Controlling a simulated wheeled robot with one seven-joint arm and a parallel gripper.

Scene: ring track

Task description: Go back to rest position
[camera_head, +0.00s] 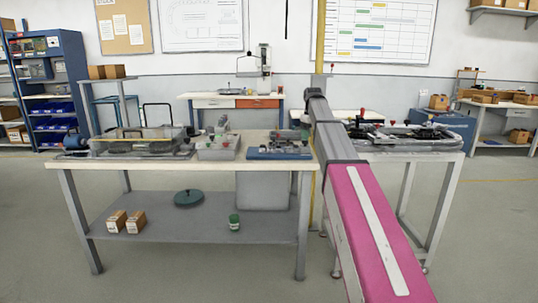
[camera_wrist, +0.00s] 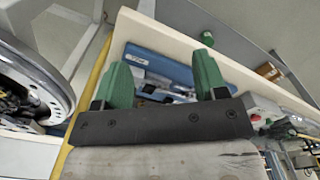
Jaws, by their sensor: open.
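In the wrist view my gripper (camera_wrist: 161,72) shows two green fingers standing well apart, with nothing held between them. Behind the fingers is a blue tray (camera_wrist: 150,62) with metal parts on a worktable. In the head view my arm reaches forward from the lower right, past the right end of this worktable (camera_head: 75,165). The same blue tray (camera_head: 280,155) lies near the table's right end in the head view. My gripper cannot be made out in the head view.
A second table (camera_head: 440,155) with a ring-shaped fixture is on the right, close to my arm. A green jar (camera_head: 234,222) and boxes (camera_head: 117,220) sit on the lower shelf. Floor is open in front.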

